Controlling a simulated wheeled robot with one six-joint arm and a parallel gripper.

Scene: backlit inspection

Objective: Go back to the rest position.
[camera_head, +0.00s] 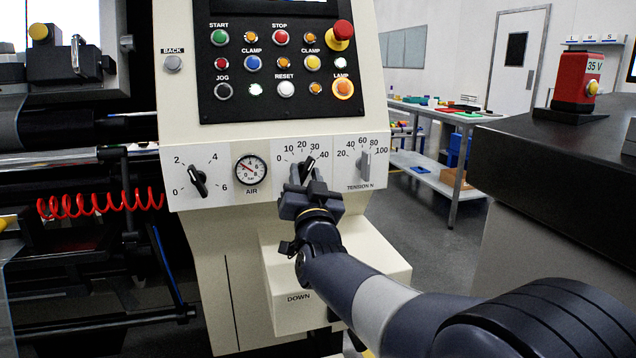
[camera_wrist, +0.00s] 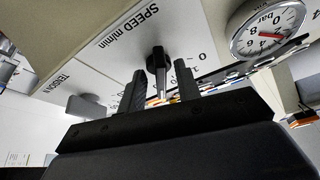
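My gripper (camera_head: 305,177) is at the front of the machine's cream control panel (camera_head: 228,159), at the speed dial with the 0 to 40 scale. In the wrist view my gripper (camera_wrist: 160,67) is open, one finger on each side of the black speed knob (camera_wrist: 158,60). Gaps show between the knob and both fingers, and nothing is held. In the head view the speed knob (camera_head: 309,163) shows just above the fingertips, its pointer slanting up and right. The fingers hide its lower part.
Left of the dial are the air gauge (camera_head: 251,170) and another black knob (camera_head: 197,181); right is the grey tension knob (camera_head: 366,164). The cream DOWN box (camera_head: 385,262) projects below my gripper. A dark counter (camera_head: 560,150) bearing a red device (camera_head: 577,80) stands at right.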

